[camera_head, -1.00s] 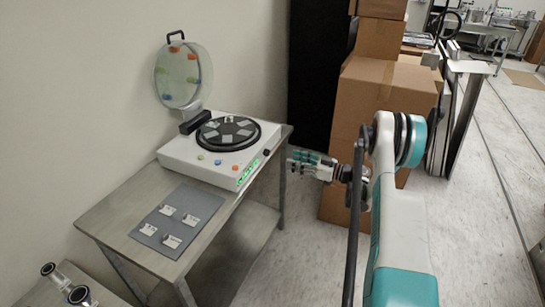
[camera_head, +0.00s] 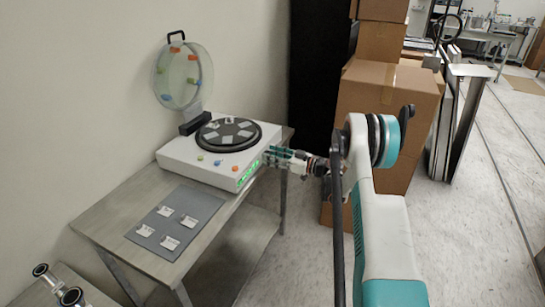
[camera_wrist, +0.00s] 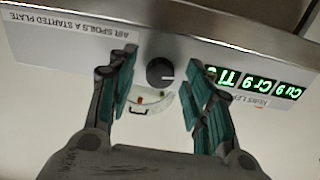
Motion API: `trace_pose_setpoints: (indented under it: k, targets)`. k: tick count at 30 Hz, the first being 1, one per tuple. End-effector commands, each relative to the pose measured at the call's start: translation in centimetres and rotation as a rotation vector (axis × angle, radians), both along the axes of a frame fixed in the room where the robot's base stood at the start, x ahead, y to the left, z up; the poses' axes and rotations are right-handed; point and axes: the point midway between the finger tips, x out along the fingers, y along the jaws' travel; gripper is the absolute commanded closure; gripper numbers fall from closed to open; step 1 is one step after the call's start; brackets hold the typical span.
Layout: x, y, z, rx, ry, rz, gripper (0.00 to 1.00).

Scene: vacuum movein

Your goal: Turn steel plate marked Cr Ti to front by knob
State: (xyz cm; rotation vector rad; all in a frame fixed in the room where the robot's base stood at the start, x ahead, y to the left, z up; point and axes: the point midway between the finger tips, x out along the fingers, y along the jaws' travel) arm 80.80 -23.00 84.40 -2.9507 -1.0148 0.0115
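The white machine (camera_head: 190,158) on the table carries a round black turntable (camera_head: 205,145) with several grey steel plates (camera_head: 226,140) on it. Marks on the plates are too small to read. The black knob (camera_wrist: 160,72) is on the machine's side, between my gripper's fingers in the wrist view; in the head view my gripper (camera_head: 268,157) covers it. My gripper (camera_wrist: 160,95) is open, with a gap on both sides of the knob. I cannot tell whether the fingertips reach past it. A green-lit display (camera_wrist: 255,83) beside the knob shows Cu, Cr and Ti, upside down.
The round clear lid (camera_head: 178,75) stands raised behind the turntable. A grey mat (camera_head: 172,240) with several small white pieces lies at the table's front. Colored buttons (camera_head: 217,162) sit on the machine's top. Cardboard boxes (camera_head: 385,95) stand right of the table.

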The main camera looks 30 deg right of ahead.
Motion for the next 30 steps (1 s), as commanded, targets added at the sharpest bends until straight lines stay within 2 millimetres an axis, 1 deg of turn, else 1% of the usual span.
trace_pose_setpoints:
  k: [1,2,3,6,14,20,30]
  targets:
    - [-0.01,-0.01,0.0,0.0,0.0,0.0,0.63]
    - [-0.01,-0.01,0.0,0.0,0.0,0.0,0.7]
    - [-0.01,0.0,0.0,0.0,0.0,0.0,0.79]
    - [-0.01,-0.01,0.0,0.0,0.0,0.0,0.99]
    - [-0.02,-0.01,-0.01,0.008,0.006,0.0,0.99]
    - [-0.02,-0.01,-0.01,0.057,0.044,0.0,0.99]
    - [-0.01,-0.03,-0.02,0.264,0.206,0.0,0.99]
